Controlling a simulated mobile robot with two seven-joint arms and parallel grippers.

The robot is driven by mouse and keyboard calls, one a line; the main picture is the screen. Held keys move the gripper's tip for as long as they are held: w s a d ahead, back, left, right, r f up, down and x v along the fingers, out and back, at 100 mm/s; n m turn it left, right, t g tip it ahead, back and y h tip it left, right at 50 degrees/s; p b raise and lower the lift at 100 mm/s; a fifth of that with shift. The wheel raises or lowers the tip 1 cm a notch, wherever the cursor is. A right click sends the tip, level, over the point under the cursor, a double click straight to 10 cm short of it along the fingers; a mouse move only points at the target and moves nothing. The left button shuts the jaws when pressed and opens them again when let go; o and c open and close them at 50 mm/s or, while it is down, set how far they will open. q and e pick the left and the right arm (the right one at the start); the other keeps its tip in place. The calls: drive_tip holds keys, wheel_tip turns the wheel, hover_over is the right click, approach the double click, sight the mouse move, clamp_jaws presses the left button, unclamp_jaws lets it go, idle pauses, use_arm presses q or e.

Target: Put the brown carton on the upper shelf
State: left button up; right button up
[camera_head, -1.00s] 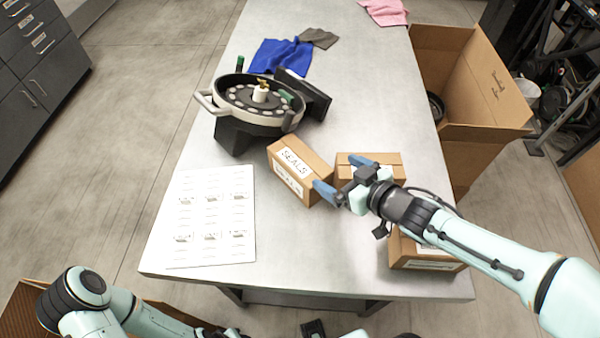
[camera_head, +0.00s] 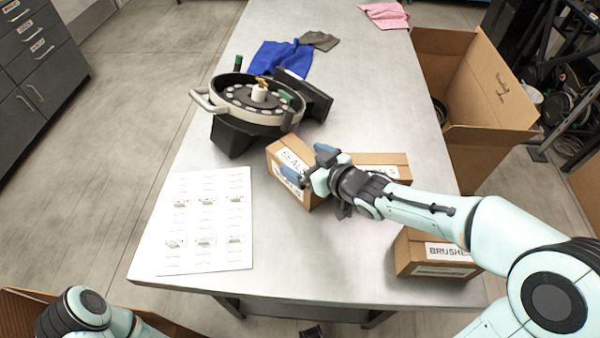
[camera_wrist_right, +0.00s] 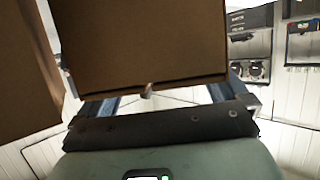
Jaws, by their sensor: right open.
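Three brown cartons sit on the metal bench. The one labelled SEALS (camera_head: 289,191) is near the middle. A second (camera_head: 387,159) lies just right of it, partly behind my right arm. A third labelled BRUSHES (camera_head: 428,254) is at the front right. My right gripper (camera_head: 308,165) is open at the SEALS carton, one blue finger over its front side and one beyond. In the right wrist view a carton (camera_wrist_right: 145,45) fills the space ahead of the open fingers (camera_wrist_right: 157,98); contact cannot be told. My left gripper is not clearly seen. I cannot make out an upper shelf.
A black seed meter (camera_head: 255,105) with a pale rim stands behind the cartons. A printed sheet (camera_head: 205,222) lies at the front left. Blue (camera_head: 280,58) and pink (camera_head: 385,15) cloths lie farther back. A large open box (camera_head: 485,90) stands right of the bench.

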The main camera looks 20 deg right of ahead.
drive_tip(key=shift+w+a+f, duration=0.2)
drive_tip(key=shift+w+f, duration=0.05)
drive_tip(key=shift+w, duration=0.4)
drive_tip(key=shift+r, duration=0.15)
drive_tip(key=c, duration=1.7)
